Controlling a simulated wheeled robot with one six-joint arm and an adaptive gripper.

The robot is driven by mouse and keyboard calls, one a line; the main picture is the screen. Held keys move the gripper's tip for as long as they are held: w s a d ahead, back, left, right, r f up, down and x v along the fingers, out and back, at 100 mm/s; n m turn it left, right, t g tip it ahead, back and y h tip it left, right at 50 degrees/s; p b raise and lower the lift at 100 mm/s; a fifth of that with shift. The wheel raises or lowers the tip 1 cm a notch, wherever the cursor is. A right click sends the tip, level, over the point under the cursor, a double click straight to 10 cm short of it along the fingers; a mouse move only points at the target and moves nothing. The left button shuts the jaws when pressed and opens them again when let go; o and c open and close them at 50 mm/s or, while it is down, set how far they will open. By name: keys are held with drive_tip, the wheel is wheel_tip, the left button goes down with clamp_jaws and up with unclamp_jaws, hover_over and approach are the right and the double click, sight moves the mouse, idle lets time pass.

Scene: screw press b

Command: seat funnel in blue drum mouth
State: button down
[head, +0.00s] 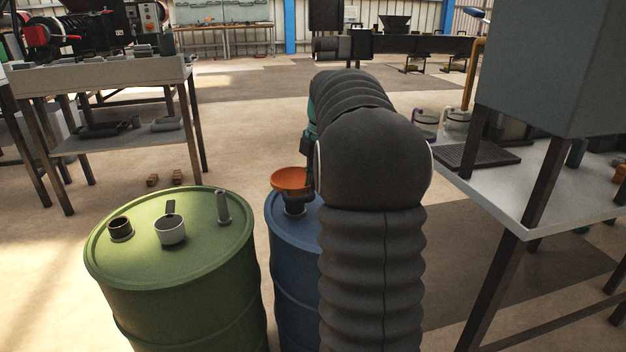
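The orange funnel (291,179) is above the top of the blue drum (294,262), wide side up and close to upright. A dark collar (295,207) on the drum top is directly below the funnel's bowl. The funnel's spout is not clear, so I cannot tell whether it sits inside the collar. My gripper (309,178) is at the funnel's right side, mostly hidden behind my dark arm. Its fingers are too small and covered to tell whether they are shut on the rim. My arm also hides the right part of the blue drum.
A green drum (180,235) stands left of the blue one, with a white cup (170,230), a dark cup (120,229) and a metal cylinder (223,208) on top. A workbench (100,82) is behind left. A table (545,195) is close on the right.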

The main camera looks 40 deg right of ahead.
drive_tip(key=c, duration=1.2)
unclamp_jaws()
drive_tip(key=shift+c, duration=0.2)
drive_tip(key=shift+r, duration=0.15)
wheel_tip(320, 180, up, 12)
drive_tip(key=s, duration=0.1)
drive_tip(key=shift+s+d+f, duration=0.2)
drive_tip(key=shift+s+d, duration=0.15)
drive_tip(key=shift+d, duration=0.1)
